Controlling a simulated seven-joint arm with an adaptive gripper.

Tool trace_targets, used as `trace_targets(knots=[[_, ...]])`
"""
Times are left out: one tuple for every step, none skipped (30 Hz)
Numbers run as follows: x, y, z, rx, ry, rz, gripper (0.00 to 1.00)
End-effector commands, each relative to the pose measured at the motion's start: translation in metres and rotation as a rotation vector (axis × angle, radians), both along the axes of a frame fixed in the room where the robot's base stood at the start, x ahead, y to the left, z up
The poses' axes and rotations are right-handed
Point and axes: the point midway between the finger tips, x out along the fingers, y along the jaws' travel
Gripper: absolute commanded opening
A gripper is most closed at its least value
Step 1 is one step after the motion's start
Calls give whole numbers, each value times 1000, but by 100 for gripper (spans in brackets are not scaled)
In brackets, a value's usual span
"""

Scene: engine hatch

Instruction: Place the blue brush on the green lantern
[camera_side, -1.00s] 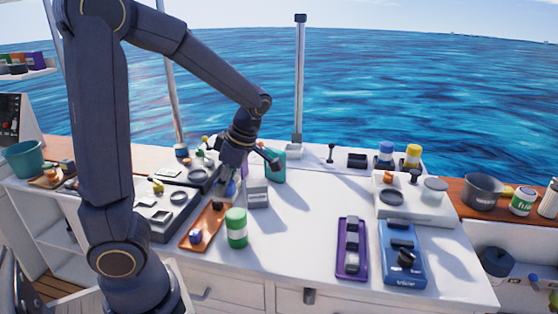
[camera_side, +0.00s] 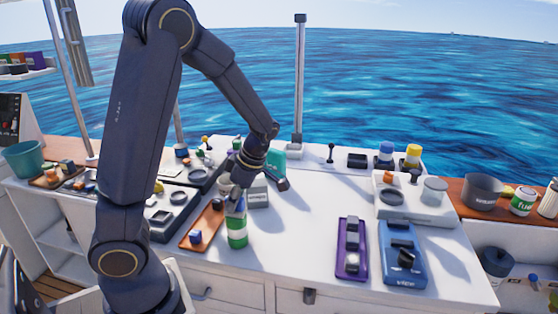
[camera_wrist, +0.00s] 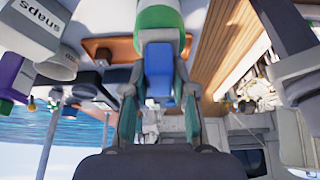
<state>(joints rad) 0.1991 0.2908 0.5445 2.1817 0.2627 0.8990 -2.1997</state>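The green lantern (camera_side: 237,239) is a green and white cylinder standing upright on the white counter. My gripper (camera_side: 238,200) points down directly over it. My gripper is shut on the blue brush (camera_wrist: 158,72), a blue block between the two fingers in the wrist view. In the side view the blue brush (camera_side: 238,207) is at the lantern's top. I cannot tell whether the two touch. The green lantern (camera_wrist: 160,15) also shows just beyond the brush in the wrist view.
An orange-brown tray (camera_side: 203,232) with small blocks lies left of the lantern. A grey box (camera_side: 258,194) and a teal container (camera_side: 277,165) stand behind it. A purple tray (camera_side: 351,262) and a blue tray (camera_side: 402,268) lie to the right. The counter between is clear.

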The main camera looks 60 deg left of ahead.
Motion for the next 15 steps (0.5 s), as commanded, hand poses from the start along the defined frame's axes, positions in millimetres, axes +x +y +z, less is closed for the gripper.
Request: trace_targets(knots=[[0,0,0,-1,1,0,36],[0,0,0,-1,1,0,39],[0,0,0,-1,1,0,43],[0,0,0,-1,1,0,46],[0,0,0,-1,1,0,49],[0,0,0,-1,1,0,49],[0,0,0,-1,1,0,49],[0,0,0,-1,1,0,49],[0,0,0,-1,1,0,49],[0,0,0,-1,1,0,49],[0,0,0,-1,1,0,49],[0,0,0,-1,1,0,49],[0,0,0,-1,1,0,49],[0,0,1,0,0,0,49],[0,0,3,0,-1,0,49]])
